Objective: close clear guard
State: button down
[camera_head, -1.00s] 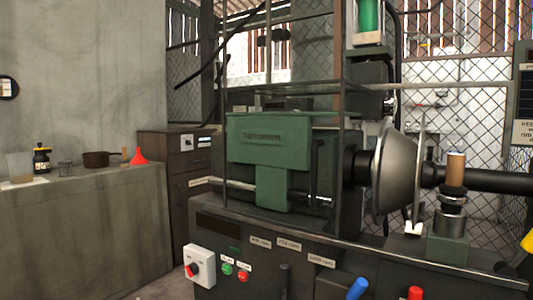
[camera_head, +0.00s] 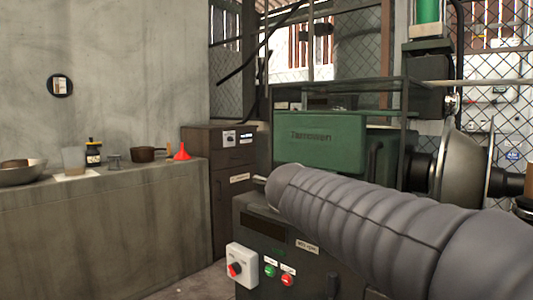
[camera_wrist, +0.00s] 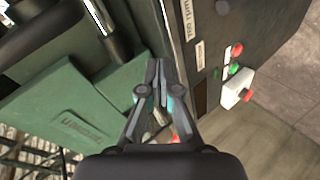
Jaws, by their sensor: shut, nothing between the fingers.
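The clear guard appears as a dark-framed, see-through enclosure (camera_head: 405,120) around the green machine housing (camera_head: 322,137) in the head view. Its panes are hard to make out, so I cannot tell how far open it is. My arm, in a grey ribbed sleeve, crosses in front of the machine and hides much of its front. My gripper (camera_wrist: 160,64) shows in the wrist view, with its fingers together and empty. It is over the edge between the green housing (camera_wrist: 70,120) and the dark control front. Any contact with the guard cannot be told.
The spinning bowl (camera_head: 462,165) is at the right, partly behind my arm. A switch box (camera_head: 241,266) and red and green buttons are on the machine front. Floor shows between.

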jog(key=w+a+r+n+t, duration=0.2)
jog(key=w+a+r, duration=0.2)
jog(key=a, duration=0.3)
jog(key=w+a+r+n+t, duration=0.2)
jog(key=w+a+r+t, duration=0.15)
jog(key=a, duration=0.45)
jog(key=w+a+r+n+t, duration=0.1)
jog(key=w+a+r+n, duration=0.1)
jog(key=w+a+r, duration=0.4)
jog(key=w+d+f+p, duration=0.2)
jog(key=w+d+p, duration=0.1)
jog(key=w+d, duration=0.2)
jog(key=shift+w, duration=0.4)
jog(key=shift+d, duration=0.1)
